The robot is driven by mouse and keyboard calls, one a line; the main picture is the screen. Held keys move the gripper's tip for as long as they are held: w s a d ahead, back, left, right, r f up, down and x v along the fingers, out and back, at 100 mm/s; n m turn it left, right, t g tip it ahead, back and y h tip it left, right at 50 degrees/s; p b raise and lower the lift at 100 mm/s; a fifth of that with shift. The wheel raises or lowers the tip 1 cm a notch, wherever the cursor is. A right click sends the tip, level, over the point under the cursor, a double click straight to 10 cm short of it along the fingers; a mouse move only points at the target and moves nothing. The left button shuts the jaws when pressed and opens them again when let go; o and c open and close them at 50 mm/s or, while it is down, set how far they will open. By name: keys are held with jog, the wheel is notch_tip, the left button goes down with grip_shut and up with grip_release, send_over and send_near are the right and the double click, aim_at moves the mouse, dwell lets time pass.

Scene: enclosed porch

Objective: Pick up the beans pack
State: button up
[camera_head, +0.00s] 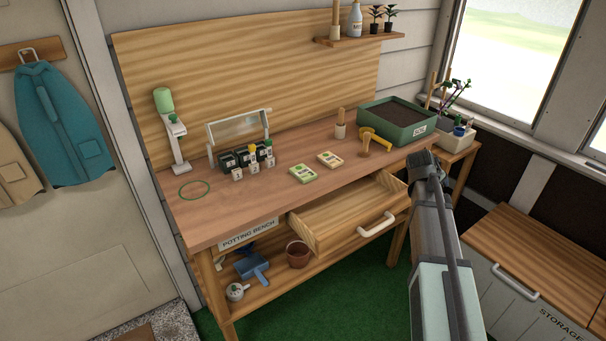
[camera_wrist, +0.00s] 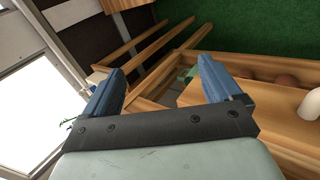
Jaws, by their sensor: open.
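Two small flat seed packs lie on the potting bench top. One pack has a green label (camera_head: 303,173), and the other has a yellowish label (camera_head: 329,160) and lies a little to its right. The print is too small to tell which is the beans pack. My gripper (camera_head: 422,162) is in front of the bench's right end, apart from both packs and to their right. In the wrist view my gripper (camera_wrist: 160,80) shows two blue fingers spread apart with nothing between them. Neither pack can be made out in the wrist view.
An open drawer (camera_head: 350,212) juts out below the bench top (camera_head: 240,208). A storage chest (camera_head: 540,265) is at right.

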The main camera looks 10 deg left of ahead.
jog(key=shift+y, duration=0.4)
jog(key=w+a+r, duration=0.1)
jog(key=a, duration=0.1)
jog(key=w+a+r, duration=0.1)
jog(key=a+r, duration=0.1)
jog(key=w+a+r, duration=0.1)
jog(key=a, duration=0.1)
jog(key=shift+w+a+r, duration=0.25)
jog(key=shift+w+a, duration=0.15)
jog(key=w+a+r+g+y, duration=0.1)
jog(key=a+r, duration=0.1)
jog(key=a, duration=0.6)
jog(key=w+a+r+g+y, duration=0.1)
jog(key=a+r, duration=0.1)
jog(key=a, duration=0.5)
notch_tip(320, 180, up, 8)
jog(key=n+g+y, duration=0.2)
jog(key=g, duration=0.1)
send_over(304, 172)
jog(key=f, duration=0.8)
jog(key=shift+w+a, duration=0.1)
jog(key=shift+w, duration=0.3)
jog(key=shift+s+f, duration=0.2)
jog(key=shift+f, duration=1.15)
jog(key=shift+s+f, duration=0.15)
jog(key=shift+f, duration=1.15)
jog(key=shift+c, duration=0.3)
jog(key=c, duration=1.1)
